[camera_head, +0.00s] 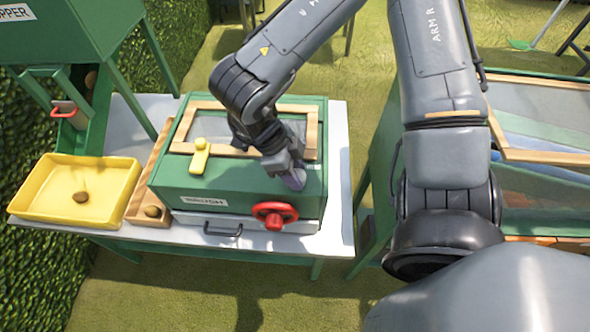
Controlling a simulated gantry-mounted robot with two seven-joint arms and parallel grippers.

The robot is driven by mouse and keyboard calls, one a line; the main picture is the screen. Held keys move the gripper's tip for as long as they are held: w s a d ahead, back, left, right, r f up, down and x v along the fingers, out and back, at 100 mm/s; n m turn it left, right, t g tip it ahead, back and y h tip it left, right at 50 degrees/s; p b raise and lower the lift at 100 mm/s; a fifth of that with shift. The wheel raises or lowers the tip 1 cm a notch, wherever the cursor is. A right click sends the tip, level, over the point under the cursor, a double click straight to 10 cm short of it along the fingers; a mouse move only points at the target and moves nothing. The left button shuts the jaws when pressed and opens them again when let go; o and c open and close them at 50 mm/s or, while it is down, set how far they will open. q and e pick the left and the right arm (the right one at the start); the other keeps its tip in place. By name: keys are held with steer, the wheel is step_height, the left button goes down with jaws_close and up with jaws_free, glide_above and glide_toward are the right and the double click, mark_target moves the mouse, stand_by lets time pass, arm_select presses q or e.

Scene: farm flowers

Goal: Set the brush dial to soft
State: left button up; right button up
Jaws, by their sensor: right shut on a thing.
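The green brush box (170,182) stands on the pale table, with a label on its front face. My right gripper (294,178) reaches down to the right part of the box's top, near its front edge. It is shut on a small purple-grey piece (296,181), which is mostly hidden by the fingers. This piece may be the brush dial, but no dial markings can be read. A yellow lever (200,155) is on the left of the box's top. A red handwheel (274,215) is on its front. My left gripper is not in view.
A yellow tray (42,212) holding a brown round object (81,197) stands at the left. A wooden chute (139,207) lies between tray and box. A green hopper (75,30) rises behind. A drawer handle (223,231) juts out below the box.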

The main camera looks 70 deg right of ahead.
steer(key=shift+n, duration=0.4)
steer(key=o, duration=1.1)
steer(key=shift+c, duration=0.2)
steer(key=shift+w+r, duration=0.1)
steer(key=shift+w+r, duration=0.1)
steer(key=shift+r, duration=0.2)
steer(key=p+v, duration=0.2)
steer(key=v, duration=0.8)
steer(key=shift+a, duration=0.15)
